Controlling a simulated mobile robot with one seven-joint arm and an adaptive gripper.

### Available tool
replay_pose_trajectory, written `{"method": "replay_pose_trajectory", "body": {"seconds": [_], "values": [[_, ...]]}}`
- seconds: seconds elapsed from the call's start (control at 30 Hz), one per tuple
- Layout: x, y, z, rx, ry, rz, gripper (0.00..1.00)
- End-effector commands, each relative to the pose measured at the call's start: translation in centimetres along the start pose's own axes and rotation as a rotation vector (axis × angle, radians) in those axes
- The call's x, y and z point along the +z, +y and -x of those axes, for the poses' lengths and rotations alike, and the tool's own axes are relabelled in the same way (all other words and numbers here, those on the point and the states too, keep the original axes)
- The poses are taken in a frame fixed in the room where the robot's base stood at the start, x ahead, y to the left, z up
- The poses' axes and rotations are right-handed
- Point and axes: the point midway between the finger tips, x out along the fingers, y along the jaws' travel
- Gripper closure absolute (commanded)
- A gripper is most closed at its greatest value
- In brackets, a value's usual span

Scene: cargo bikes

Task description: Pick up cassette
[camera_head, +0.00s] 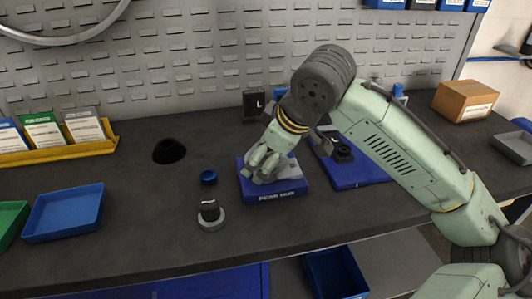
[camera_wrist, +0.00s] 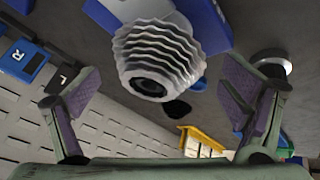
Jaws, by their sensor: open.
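The cassette (camera_wrist: 158,58) is a silver-grey stack of ridged rings with a dark round bore, in the upper middle of the wrist view. It appears on a blue block (camera_head: 275,196) marked "REAR HUB", which also shows behind it in the wrist view (camera_wrist: 207,27). In the head view my gripper (camera_head: 260,172) is over this block and hides most of what sits on it. In the wrist view my gripper (camera_wrist: 160,85) is open, one finger on each side of the cassette, with visible gaps. I cannot tell whether the fingers reach its depth.
A round grey-based part with a black top (camera_head: 211,214) and a small blue ring (camera_head: 208,177) stand left of the block. A black cup (camera_head: 168,151) is farther back. A blue tray (camera_head: 64,212) lies left; another blue stand (camera_head: 355,172) is close on the right.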

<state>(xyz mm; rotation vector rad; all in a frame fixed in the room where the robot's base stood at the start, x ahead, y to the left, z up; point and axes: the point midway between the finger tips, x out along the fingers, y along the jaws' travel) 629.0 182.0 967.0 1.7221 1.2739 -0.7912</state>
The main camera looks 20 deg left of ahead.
Motion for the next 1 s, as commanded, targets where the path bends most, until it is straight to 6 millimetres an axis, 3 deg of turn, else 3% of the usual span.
{"method": "replay_pose_trajectory", "body": {"seconds": [1.0], "values": [[-0.04, 0.06, 0.09, 0.001, 0.001, 0.000, 0.71]]}}
